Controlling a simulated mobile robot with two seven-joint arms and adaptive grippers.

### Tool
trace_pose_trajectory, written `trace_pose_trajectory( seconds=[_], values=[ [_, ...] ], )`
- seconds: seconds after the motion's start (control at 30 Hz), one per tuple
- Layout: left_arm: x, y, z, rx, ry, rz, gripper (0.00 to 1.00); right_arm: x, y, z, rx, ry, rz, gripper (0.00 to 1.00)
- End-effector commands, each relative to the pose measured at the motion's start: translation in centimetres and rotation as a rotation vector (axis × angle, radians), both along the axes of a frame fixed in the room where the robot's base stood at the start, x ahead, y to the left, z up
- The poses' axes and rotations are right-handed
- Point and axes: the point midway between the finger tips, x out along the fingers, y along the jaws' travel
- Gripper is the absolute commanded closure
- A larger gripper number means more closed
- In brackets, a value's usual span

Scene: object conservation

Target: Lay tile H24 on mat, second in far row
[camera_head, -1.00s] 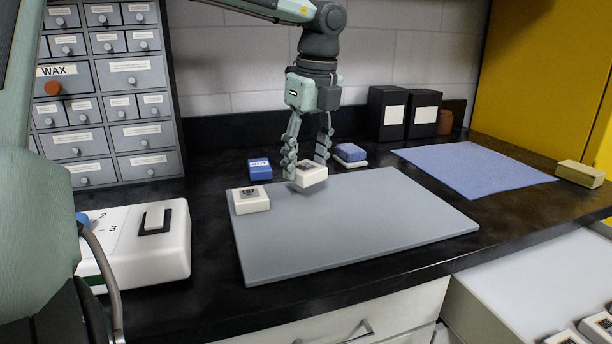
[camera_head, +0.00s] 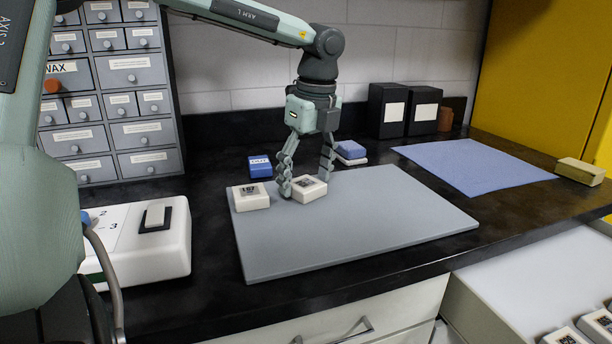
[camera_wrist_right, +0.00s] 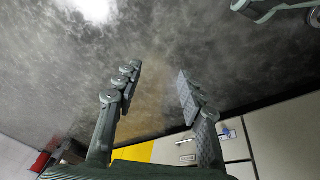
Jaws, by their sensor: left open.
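The grey mat (camera_head: 365,225) lies flat on the dark counter. A white tile (camera_head: 311,192) with a dark printed label lies on its far part; the label is too small to read as H24. My left gripper (camera_head: 307,182) is open around this tile, with one finger on either side. Another white tile (camera_head: 251,198) lies at the mat's far left corner, to the left of it with a small gap. In the right wrist view my right gripper (camera_wrist_right: 158,76) is open, with nothing between its fingers.
Blue blocks (camera_head: 260,167) and (camera_head: 350,150) stand behind the mat. A white device (camera_head: 150,250) is at left, a blue cloth (camera_head: 475,168) at right. More tiles (camera_head: 597,325) lie in the white drawer at lower right. The mat's middle and near part are clear.

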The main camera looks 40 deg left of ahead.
Motion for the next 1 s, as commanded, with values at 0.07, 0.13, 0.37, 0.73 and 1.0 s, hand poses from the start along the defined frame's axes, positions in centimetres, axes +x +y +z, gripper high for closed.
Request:
trace_pose_trajectory(
  seconds=[0.07, 0.13, 0.37, 0.73, 1.0],
  values=[
    [0.0, 0.0, 0.0, 0.0, 0.0, 0.0, 0.28, -0.2, -0.1, -0.2, -0.001, 0.005, -0.001, 0.6],
    [0.0, 0.0, 0.0, 0.0, 0.0, 0.0, 0.28, -0.4, -0.1, -0.4, -0.001, 0.01, -0.001, 0.6],
    [0.1, -0.2, 1.7, 0.003, -0.004, 0.0, 0.28, -1.2, -0.4, -1.5, -0.002, 0.028, -0.004, 0.6],
    [-0.1, -1.3, 9.4, 0.003, -0.003, 0.002, 0.28, -0.1, 0.0, 0.1, -0.001, 0.001, 0.0, 0.6],
    [-0.1, -1.8, 11.9, 0.001, 0.0, 0.0, 0.28, -0.2, -0.1, 0.0, -0.002, 0.005, -0.001, 0.6]
  ],
)
